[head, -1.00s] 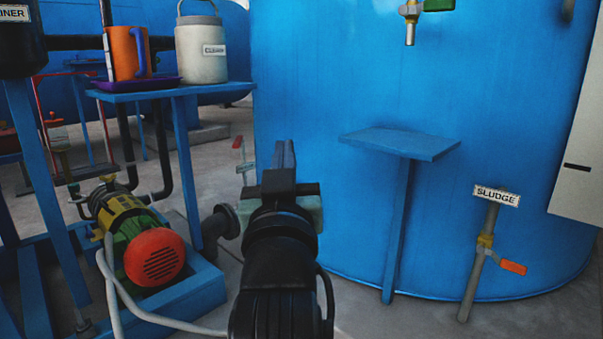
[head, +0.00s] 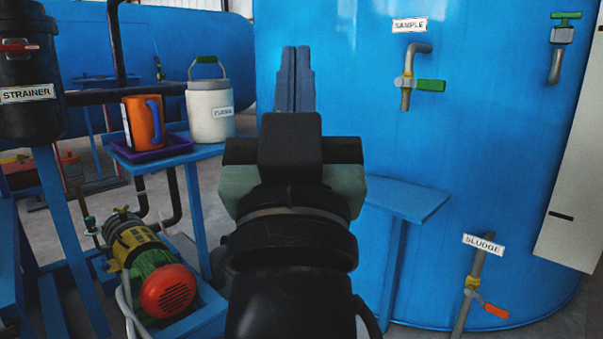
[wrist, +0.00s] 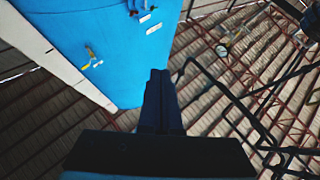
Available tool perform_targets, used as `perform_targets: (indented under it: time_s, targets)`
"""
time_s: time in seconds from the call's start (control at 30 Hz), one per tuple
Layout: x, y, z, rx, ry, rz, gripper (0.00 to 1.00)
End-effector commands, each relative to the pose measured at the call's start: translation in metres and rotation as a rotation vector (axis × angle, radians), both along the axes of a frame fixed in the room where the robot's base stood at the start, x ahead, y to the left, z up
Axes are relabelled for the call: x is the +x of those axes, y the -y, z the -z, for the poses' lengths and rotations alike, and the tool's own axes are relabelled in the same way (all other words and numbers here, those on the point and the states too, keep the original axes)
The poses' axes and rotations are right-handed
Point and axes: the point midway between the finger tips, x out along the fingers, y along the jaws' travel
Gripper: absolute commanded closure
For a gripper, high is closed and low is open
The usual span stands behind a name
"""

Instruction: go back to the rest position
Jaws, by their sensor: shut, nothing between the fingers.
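My gripper (head: 296,80) is in the middle of the head view, raised in front of the big blue tank (head: 480,150). Its blue fingers are together with nothing between them, pointing up and away. The wrist view shows the shut fingers (wrist: 160,100) too, with the blue tank (wrist: 90,40) and the roof beams beyond them. My arm hides part of the tank and the left part of the small blue shelf.
An orange mug (head: 143,122) sits in a purple tray (head: 165,148) beside a white lidded container (head: 210,110) on a blue stand. A pump with a red end (head: 167,290) is low left. A small blue shelf (head: 405,197) and SAMPLE (head: 428,86) and SLUDGE (head: 495,310) valves are right.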

Motion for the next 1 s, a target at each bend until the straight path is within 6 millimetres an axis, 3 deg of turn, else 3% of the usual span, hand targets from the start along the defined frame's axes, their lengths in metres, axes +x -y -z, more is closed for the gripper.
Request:
perform_targets:
  time_s: [0.03, 0.27, 1.0]
  targets:
    - [-0.015, 0.001, -0.043, 0.003, 0.035, -0.002, 1.0]
    - [-0.078, 0.006, -0.145, 0.013, 0.177, -0.013, 1.0]
    - [-0.072, 0.004, -0.376, 0.012, 0.163, -0.015, 1.0]
